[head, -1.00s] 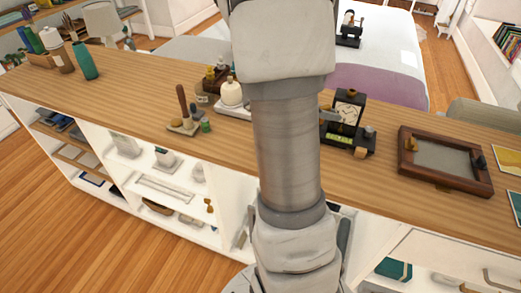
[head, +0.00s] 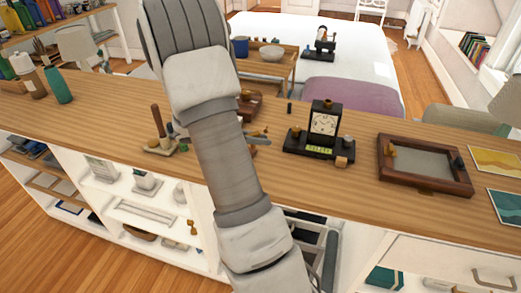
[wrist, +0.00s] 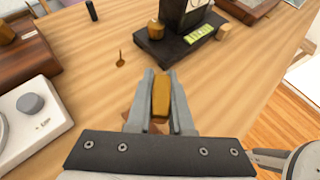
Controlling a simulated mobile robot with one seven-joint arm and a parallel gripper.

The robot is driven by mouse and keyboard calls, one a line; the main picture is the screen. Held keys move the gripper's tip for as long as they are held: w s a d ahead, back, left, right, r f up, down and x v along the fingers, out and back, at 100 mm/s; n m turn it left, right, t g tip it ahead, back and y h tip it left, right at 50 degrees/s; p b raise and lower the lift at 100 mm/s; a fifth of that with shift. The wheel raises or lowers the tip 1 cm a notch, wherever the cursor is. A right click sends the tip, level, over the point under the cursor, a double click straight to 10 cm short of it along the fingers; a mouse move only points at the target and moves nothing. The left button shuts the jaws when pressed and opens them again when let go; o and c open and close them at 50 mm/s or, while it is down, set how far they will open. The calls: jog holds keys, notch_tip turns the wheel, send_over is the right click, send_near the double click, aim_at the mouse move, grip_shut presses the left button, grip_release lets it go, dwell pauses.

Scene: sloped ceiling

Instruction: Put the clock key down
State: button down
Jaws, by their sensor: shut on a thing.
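My gripper (wrist: 162,80) is shut on a small brass-coloured piece, which I take to be the clock key (wrist: 161,97). Its lower part is hidden between the fingers. The gripper is above the wooden counter top (wrist: 95,80), in front of and to the left of the clock. In the head view the gripper (head: 258,138) is partly hidden behind my arm. The black clock (head: 323,122) stands upright on a dark base with a green label (head: 319,149).
A wooden-framed tray (head: 425,188) lies right of the clock. A white device with a grey knob (wrist: 30,103) and a brown wooden box (wrist: 25,58) stand at left in the wrist view. A small black cylinder (wrist: 91,10) stands behind.

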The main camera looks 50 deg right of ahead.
jog(key=shift+f+b, duration=0.4)
jog(key=shift+f, duration=1.5)
jog(key=shift+f, duration=0.1)
jog(key=shift+f, duration=0.15)
jog(key=c, duration=0.8)
grip_release()
